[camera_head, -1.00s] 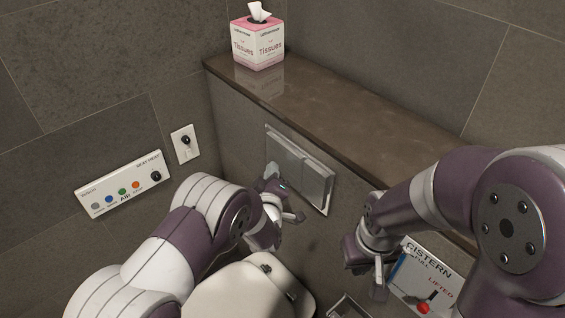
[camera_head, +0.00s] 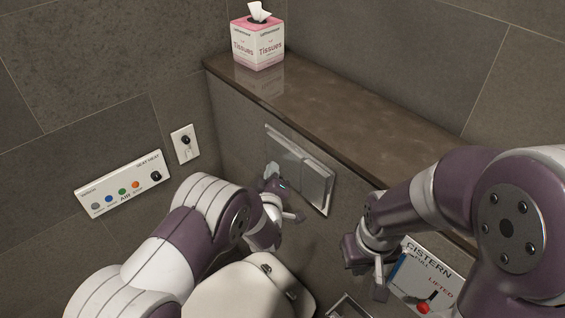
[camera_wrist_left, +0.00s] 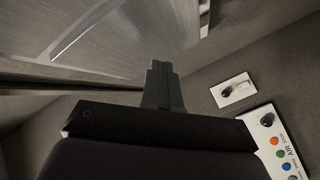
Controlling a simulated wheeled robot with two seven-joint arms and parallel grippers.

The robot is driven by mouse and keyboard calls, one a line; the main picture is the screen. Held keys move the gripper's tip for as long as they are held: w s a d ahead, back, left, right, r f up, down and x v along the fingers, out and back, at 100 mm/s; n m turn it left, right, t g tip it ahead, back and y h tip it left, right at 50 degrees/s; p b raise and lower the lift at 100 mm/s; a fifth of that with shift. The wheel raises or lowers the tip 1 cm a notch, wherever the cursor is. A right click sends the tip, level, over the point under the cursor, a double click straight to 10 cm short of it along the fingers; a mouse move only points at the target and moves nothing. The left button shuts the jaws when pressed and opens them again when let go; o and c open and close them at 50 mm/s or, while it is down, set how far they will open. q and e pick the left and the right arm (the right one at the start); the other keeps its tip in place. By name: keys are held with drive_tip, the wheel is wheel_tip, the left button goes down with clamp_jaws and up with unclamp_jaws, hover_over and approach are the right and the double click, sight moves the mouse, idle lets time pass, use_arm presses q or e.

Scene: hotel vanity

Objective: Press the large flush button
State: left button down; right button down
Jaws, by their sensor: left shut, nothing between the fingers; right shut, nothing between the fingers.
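The metal flush plate (camera_head: 329,196) is on the wall below the stone ledge, with a left button panel (camera_head: 291,151) and a right button panel (camera_head: 317,182). The left panel looks larger and slightly sunk beside the right one. My left gripper (camera_head: 271,169) is shut and empty, its tips at the lower left part of the left panel, seemingly touching it. In the left wrist view the shut fingers (camera_wrist_left: 159,72) point at the brushed metal plate (camera_wrist_left: 110,40). The exact contact is hidden. My right gripper (camera_head: 380,287) is shut and empty, right of and below the plate.
A tissue box (camera_head: 257,43) stands on the ledge (camera_head: 350,105). A control panel with coloured buttons (camera_head: 122,186) and a small switch plate (camera_head: 185,144) are on the left wall. A toilet lid (camera_head: 235,290) is below. A cistern sign with a red knob (camera_head: 424,306) is at lower right.

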use_arm(q)
drive_tip(key=shift+w+d+f+b, duration=0.1)
drive_tip(key=shift+w+d+b, duration=0.05)
drive_tip(key=shift+d+b, duration=0.15)
drive_tip(key=shift+w, duration=0.1)
drive_tip(key=shift+w+d+b, duration=0.3)
drive_tip(key=shift+d+b, duration=0.2)
idle(0.7)
idle(0.3)
drive_tip(key=shift+s+a, duration=0.55)
drive_tip(key=shift+a, duration=0.2)
drive_tip(key=shift+s+a+p, duration=0.3)
drive_tip(key=shift+s+a, duration=0.45)
drive_tip(key=shift+a, duration=0.3)
drive_tip(key=shift+s+a+p, duration=0.3)
drive_tip(key=shift+s+a, duration=0.4)
drive_tip(key=shift+a, duration=0.3)
